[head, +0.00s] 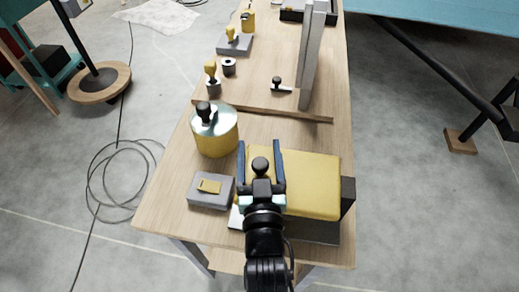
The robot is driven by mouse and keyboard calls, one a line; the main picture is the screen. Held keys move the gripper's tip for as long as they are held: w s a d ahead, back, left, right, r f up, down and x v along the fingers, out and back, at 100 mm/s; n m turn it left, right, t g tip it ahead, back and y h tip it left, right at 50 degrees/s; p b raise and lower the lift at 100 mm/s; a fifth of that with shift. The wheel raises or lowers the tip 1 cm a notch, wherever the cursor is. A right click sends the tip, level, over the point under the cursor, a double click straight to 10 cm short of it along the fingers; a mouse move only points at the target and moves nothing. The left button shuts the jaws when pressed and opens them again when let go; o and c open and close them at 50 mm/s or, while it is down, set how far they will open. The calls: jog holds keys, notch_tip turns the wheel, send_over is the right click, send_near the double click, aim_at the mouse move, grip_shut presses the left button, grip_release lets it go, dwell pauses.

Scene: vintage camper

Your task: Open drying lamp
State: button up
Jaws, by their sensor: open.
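The likely drying lamp is a yellow padded-looking box (310,185) on a grey base (315,230) at the near end of the wooden bench. Its yellow upper part looks lowered over the base. A dark block (348,193) is at its right side. My gripper (260,146) is over the box's left part, with its two dark fingers apart and pointing away from me. A black round knob (260,165) shows between the fingers; I cannot tell whether they touch it. My gripper and wrist hide the box's left front part.
A grey box with a yellow switch (209,186) sits left of my gripper. A yellow canister (216,138) with a black knob stands behind it. A wooden strip (265,111) and upright grey panels (312,55) are farther back. Cable (115,182) lies coiled on the floor.

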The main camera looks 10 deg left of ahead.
grip_shut()
dwell(1.3)
